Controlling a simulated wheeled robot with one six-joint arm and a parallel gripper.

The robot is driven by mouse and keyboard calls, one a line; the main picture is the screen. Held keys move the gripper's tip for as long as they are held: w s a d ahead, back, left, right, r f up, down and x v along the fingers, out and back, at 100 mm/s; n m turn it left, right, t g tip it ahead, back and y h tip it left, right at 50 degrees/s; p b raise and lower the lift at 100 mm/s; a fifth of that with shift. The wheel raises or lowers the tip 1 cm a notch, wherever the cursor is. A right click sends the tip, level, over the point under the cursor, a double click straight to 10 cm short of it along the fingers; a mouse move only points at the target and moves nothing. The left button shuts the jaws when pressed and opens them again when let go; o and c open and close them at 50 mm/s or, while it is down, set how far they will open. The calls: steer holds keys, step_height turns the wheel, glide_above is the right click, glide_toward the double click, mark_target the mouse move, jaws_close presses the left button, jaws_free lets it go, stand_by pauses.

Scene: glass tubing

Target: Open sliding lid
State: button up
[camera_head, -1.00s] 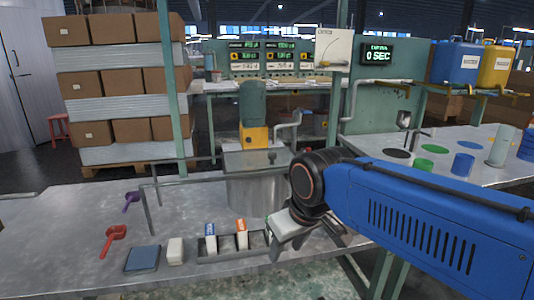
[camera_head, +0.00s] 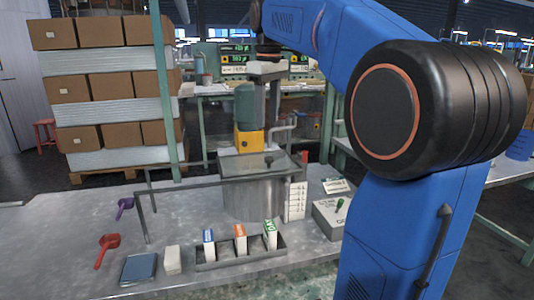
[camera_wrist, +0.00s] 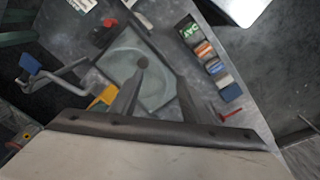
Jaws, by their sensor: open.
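The metal tank (camera_head: 252,200) stands on the grey workbench. Its flat see-through lid (camera_head: 240,166) lies across the top, inside a frame with rails reaching left. A small dark knob (camera_head: 268,161) stands up from the lid. My gripper (camera_wrist: 155,85) is open and empty, pointing down. In the head view, my gripper (camera_head: 266,108) is high above the tank, apart from the knob; its fingers are partly hard to make out.
A tray (camera_head: 210,262) in front of the tank holds three upright cartons. A white stack (camera_head: 296,202) and a grey box (camera_head: 326,222) stand to the tank's right. A red scoop (camera_head: 106,250) and purple scoop (camera_head: 124,207) lie left. A yellow-based machine (camera_head: 248,140) stands behind.

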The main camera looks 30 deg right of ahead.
step_height(320, 180, up, 3)
steer(key=n, duration=0.1)
glide_above(269, 158)
steer(key=shift+g, duration=0.4)
step_height(269, 158, down, 17)
steer(key=shift+w+d+f, duration=0.1)
steer(key=shift+f, duration=0.05)
steer(key=shift+c, duration=0.6)
jaws_close()
